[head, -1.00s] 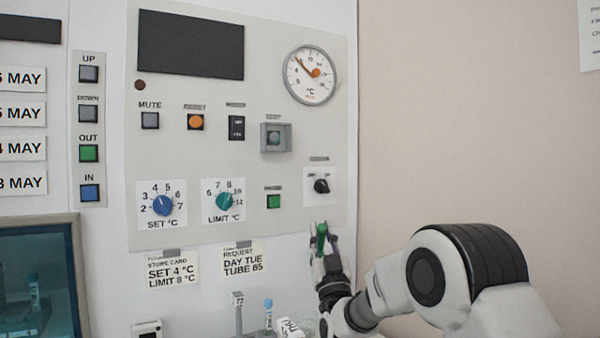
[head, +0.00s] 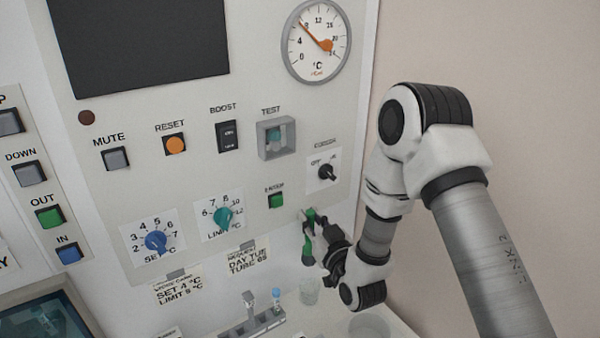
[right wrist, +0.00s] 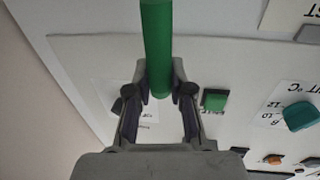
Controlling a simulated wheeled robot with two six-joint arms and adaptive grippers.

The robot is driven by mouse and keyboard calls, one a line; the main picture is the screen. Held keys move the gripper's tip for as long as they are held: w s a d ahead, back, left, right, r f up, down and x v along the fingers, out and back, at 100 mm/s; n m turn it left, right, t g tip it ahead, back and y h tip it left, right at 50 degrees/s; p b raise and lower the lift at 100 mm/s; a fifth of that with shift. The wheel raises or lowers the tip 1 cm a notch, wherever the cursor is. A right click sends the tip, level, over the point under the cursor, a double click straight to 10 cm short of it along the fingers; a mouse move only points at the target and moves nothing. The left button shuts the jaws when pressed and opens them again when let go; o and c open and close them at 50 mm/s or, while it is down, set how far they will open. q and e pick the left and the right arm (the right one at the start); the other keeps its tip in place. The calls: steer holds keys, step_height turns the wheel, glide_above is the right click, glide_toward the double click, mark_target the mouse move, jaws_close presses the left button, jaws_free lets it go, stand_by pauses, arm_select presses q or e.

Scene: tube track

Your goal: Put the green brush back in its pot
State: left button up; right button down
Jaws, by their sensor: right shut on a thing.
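The green brush (head: 307,250) is upright in my right gripper (head: 318,231), in front of the lower right part of the control panel. Its green handle (right wrist: 157,45) fills the top middle of the right wrist view, between the fingers of the right gripper (right wrist: 160,88). The gripper is shut on it. The brush's lower end looks dark and hangs above the shelf. A small clear cup (head: 309,291) stands below the brush, apart from it. It may be the pot, but I cannot tell for sure. My left gripper is not in view.
The panel carries a green button (head: 276,200), a black rotary switch (head: 326,172) and a teal limit dial (head: 223,216) near the gripper. A round vessel (head: 369,325) stands at the lower right. A grey holder (head: 250,308) and a blue-capped tube (head: 277,297) stand left of the cup.

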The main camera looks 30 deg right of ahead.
steer(key=shift+s+f+b, duration=0.2)
steer(key=shift+f+b, duration=0.05)
steer(key=shift+b, duration=0.1)
step_height(320, 180, down, 6)
steer(key=b, duration=0.4)
steer(key=shift+s+f, duration=0.1)
steer(key=shift+s, duration=0.05)
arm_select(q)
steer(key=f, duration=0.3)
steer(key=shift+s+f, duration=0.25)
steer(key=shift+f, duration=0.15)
arm_select(e)
steer(key=shift+s, duration=0.2)
